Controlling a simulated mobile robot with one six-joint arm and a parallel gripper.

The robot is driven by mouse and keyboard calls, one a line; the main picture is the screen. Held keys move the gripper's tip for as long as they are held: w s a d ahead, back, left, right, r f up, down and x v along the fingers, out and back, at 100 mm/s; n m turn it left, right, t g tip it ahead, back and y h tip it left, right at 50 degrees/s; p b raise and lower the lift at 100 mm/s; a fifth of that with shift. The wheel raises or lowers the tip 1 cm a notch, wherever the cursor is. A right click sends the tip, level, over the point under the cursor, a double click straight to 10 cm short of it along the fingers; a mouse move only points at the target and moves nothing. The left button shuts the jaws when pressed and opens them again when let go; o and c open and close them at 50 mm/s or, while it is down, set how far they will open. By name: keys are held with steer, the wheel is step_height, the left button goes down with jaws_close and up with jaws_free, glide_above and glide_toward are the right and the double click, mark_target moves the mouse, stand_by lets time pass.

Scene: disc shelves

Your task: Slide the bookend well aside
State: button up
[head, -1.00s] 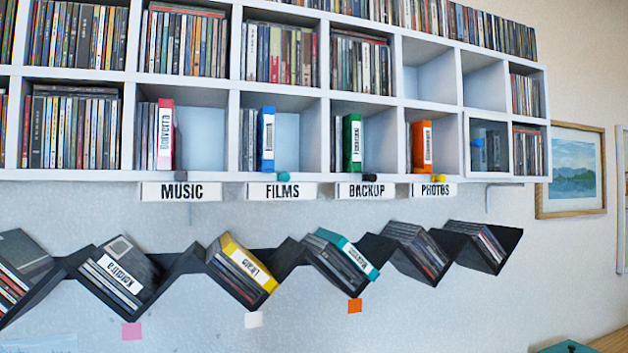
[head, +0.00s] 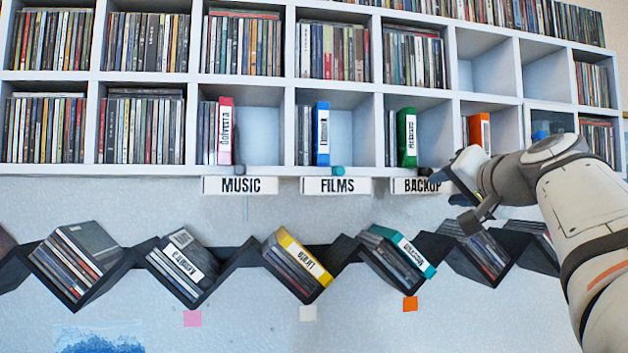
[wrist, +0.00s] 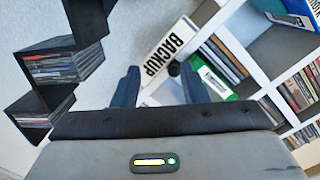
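No part stands out clearly as a bookend. A small dark knob (wrist: 174,68) sits at the shelf edge beside the BACKUP label (wrist: 167,47) in the wrist view; what it belongs to is unclear. The upright green case (head: 406,138) stands at the right end of a short row of discs in the BACKUP compartment, with free space to its right; it also shows in the wrist view (wrist: 213,84). My gripper (head: 448,186) is in front of the BACKUP label. In the wrist view its two fingers (wrist: 159,88) are spread with nothing between them.
A red case (head: 225,132), a blue case (head: 321,133) and an orange case (head: 479,132) stand in neighbouring compartments. A teal knob (head: 338,171) sits by the FILMS label (head: 337,186). The black zigzag rack (head: 235,259) with tilted discs hangs below. My arm hides the PHOTOS label.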

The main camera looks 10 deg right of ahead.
mark_target(429, 173)
steer(key=shift+t, duration=0.4)
steer(key=w+r, duration=0.1)
steer(key=w, duration=0.1)
steer(key=w+r+p, duration=0.1)
steer(key=w, duration=0.1)
steer(key=w+r+p, duration=0.1)
steer(key=w, duration=0.1)
steer(key=shift+d+r, duration=0.15)
steer(key=shift+d, duration=0.2)
steer(key=shift+w, duration=0.55)
jaws_close()
